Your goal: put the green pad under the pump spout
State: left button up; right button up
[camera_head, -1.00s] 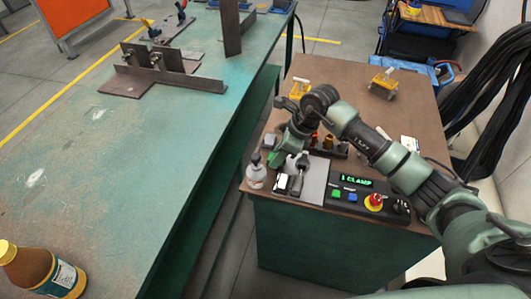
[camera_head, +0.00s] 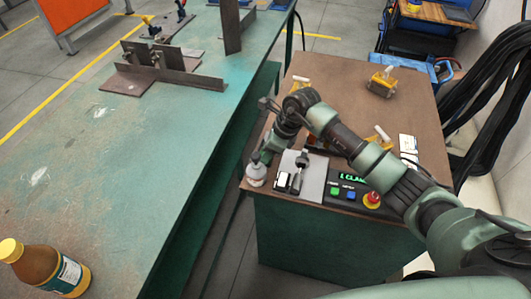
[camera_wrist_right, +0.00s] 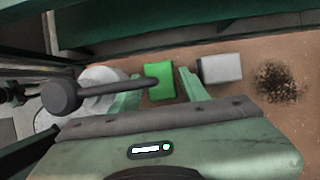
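The green pad (camera_wrist_right: 159,82) lies on the brown cart top in the right wrist view, between the fingertips of my right gripper (camera_wrist_right: 160,84). The fingers are apart, with a narrow gap on each side of the pad. The pump bottle (camera_head: 256,174) stands at the cart's near left corner. In the wrist view its dark pump head (camera_wrist_right: 60,97) is at the left, and its spout reaches right towards the pad. In the head view my right gripper (camera_head: 264,152) is just behind the bottle and the pad is hidden. My left gripper is not in view.
A light grey block (camera_wrist_right: 220,68) lies beside the pad, right of the fingers. A grey plate (camera_head: 314,178) with small items and a control box (camera_head: 345,192) with a red button are close by. The green table (camera_head: 130,150) stands left, across a gap.

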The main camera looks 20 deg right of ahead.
jog(key=shift+r, duration=0.3)
jog(key=b+v, duration=0.2)
jog(key=v, duration=0.9)
jog(key=shift+s+d+r, duration=0.2)
jog(key=shift+r, duration=0.1)
